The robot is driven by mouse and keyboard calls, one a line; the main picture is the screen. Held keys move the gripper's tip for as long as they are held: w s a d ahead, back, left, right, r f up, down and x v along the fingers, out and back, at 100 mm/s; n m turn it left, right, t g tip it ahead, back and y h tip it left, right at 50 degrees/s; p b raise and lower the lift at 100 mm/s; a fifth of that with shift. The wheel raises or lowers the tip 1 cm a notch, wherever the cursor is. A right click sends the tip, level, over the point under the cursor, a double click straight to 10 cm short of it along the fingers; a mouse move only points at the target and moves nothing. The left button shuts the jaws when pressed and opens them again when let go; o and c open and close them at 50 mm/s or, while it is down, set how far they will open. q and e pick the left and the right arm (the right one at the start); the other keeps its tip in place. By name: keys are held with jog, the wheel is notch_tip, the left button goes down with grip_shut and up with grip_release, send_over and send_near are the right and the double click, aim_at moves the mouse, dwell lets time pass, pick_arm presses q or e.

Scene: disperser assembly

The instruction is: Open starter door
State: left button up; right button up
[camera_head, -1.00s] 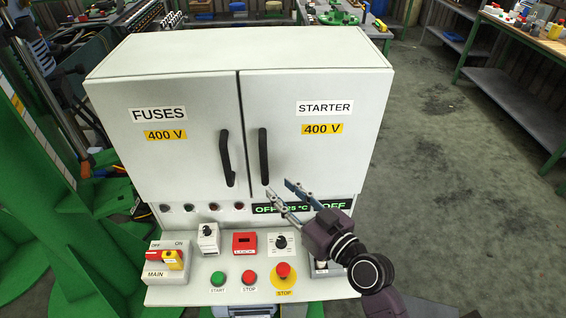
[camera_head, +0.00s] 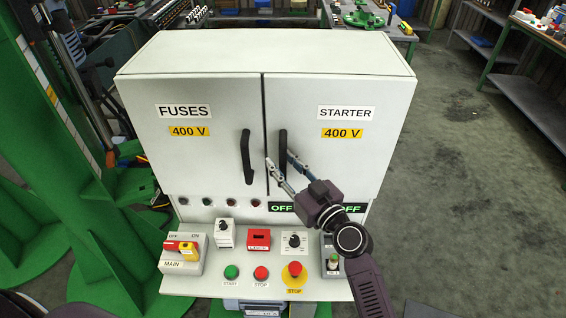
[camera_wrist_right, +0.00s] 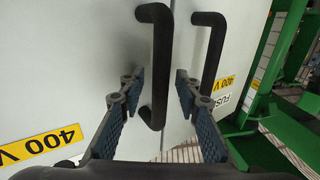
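The starter door (camera_head: 365,110) is the right door of a white cabinet and is closed. Its black vertical handle (camera_head: 283,143) is near the seam between the doors. My right gripper (camera_head: 279,161) is open, with one fingertip on each side of the handle's lower part. In the right wrist view the handle (camera_wrist_right: 157,60) stands between the open fingers (camera_wrist_right: 157,92), with gaps visible on both sides. I cannot tell how deep the handle sits between them. My left gripper is not in view.
The fuses door (camera_head: 195,110), with its own handle (camera_head: 247,158), is closed at the left. Below is a sloped panel with a main switch (camera_head: 182,250), buttons and a red stop knob (camera_head: 295,269). Open floor (camera_head: 440,200) lies right of the cabinet.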

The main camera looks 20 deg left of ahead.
grip_shut()
dwell(0.3)
